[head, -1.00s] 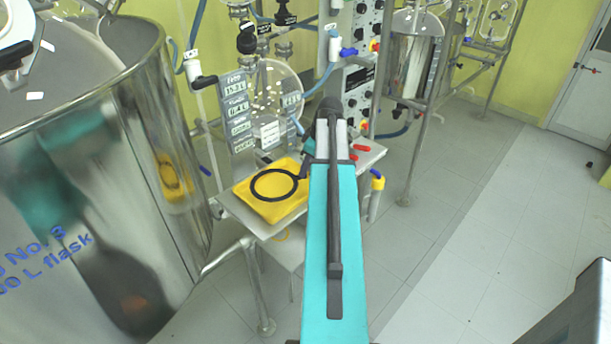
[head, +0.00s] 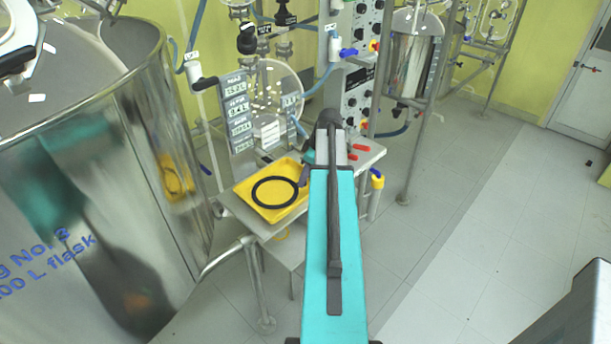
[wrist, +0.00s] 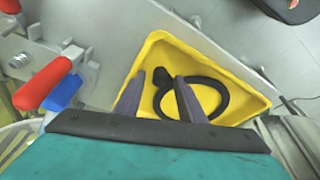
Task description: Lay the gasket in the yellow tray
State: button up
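The gasket is a black ring (head: 274,208) with a small tab. It lies inside the yellow tray (head: 246,186), on the side shelf by the glass reactor. The wrist view shows the ring (wrist: 227,100) within the walls of the tray (wrist: 170,52). My gripper (wrist: 160,77) is above the tray, its two fingers apart on either side of the gasket's tab, with a visible gap. In the head view my own arm hides most of the gripper.
A large steel vessel (head: 90,170) stands close on the left. The glass reactor (head: 272,90) and its control panel stand behind the shelf. Red-handled valves (wrist: 42,84) sit beside the tray in the wrist view.

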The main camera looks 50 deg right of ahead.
jog(key=b+v, duration=0.2)
jog(key=v, duration=1)
dwell(0.5)
dwell(0.9)
